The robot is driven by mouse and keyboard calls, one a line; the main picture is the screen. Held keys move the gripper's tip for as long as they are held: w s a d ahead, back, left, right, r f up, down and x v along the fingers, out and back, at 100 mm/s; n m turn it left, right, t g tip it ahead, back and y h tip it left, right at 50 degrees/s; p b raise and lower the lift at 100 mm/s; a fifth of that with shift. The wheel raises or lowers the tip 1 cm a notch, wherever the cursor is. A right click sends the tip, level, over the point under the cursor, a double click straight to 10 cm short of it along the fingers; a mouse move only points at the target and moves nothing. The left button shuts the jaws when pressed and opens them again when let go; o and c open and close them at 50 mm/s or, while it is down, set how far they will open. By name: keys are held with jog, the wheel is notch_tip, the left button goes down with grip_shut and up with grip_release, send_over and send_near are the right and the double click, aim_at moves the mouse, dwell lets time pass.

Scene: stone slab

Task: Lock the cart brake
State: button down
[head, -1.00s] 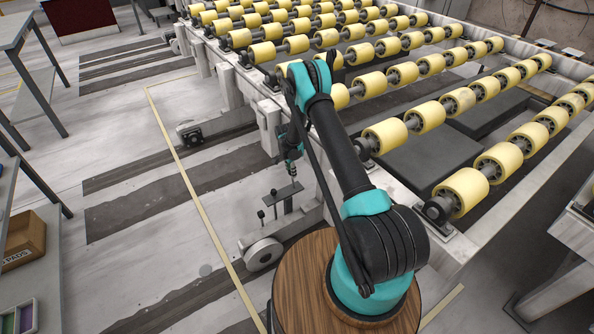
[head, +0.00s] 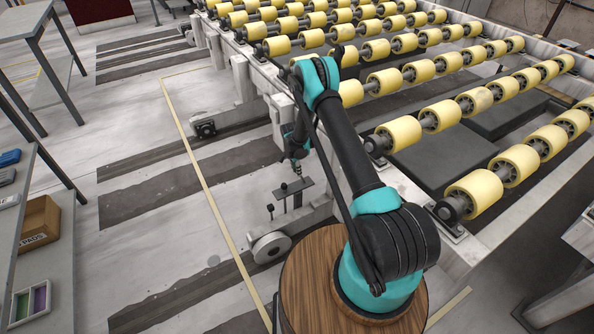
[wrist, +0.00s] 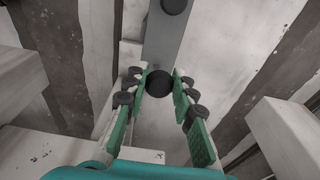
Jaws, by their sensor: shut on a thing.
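The cart brake shows in the head view as a flat grey bar (head: 300,187) with small black knobs, low beside the cart frame and above a grey wheel (head: 270,247). My gripper (head: 297,168) points down at the bar from above. In the wrist view, my gripper (wrist: 160,82) has its green fingers on both sides of a round black knob (wrist: 160,84) on the bar and is shut on it. A second black knob (wrist: 175,5) sits farther along the bar, at the top edge. The contact points are partly hidden by the finger pads.
The cart's roller bed with yellow rollers (head: 475,190) fills the right side. A second wheel (head: 204,128) stands farther back. A shelf with a cardboard box (head: 40,222) is at the left. The floor between shelf and cart is clear.

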jog(key=c, duration=1.3)
grip_release()
jog(key=shift+s+a, duration=0.15)
jog(key=shift+a, duration=0.2)
jog(key=shift+c, duration=0.2)
jog(key=shift+o, duration=0.6)
jog(key=shift+d, duration=0.1)
notch_tip(320, 180, up, 12)
jog(key=a, duration=0.1)
jog(key=shift+s, duration=0.3)
